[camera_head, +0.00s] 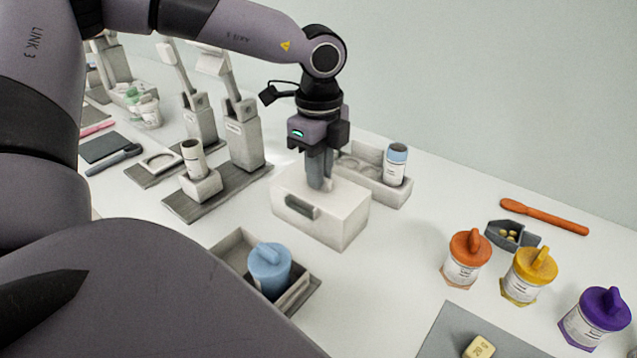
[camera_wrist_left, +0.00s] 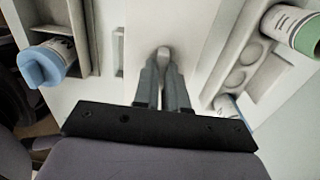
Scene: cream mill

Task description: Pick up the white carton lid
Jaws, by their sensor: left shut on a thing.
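The white carton (camera_head: 318,225) stands upright on the table in the middle of the head view, with a dark slot in its front face. Its white lid (camera_head: 345,196) is on top; I cannot tell whether there is a gap below it. My left gripper (camera_head: 320,184) points straight down at the lid's middle. Its fingers (camera_wrist_left: 163,75) are shut on a small pale grip of the lid (camera_wrist_left: 165,51) in the left wrist view. The fingers hide most of this grip. My right gripper is not in view.
A tray with a blue-lidded jar (camera_head: 268,270) stands in front of the carton. A rack with a blue-capped vial (camera_head: 395,168) stands close behind. Dispenser stands (camera_head: 243,135) are left. Orange (camera_head: 466,262), yellow (camera_head: 530,275) and purple jars (camera_head: 595,318) stand right. Table between is clear.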

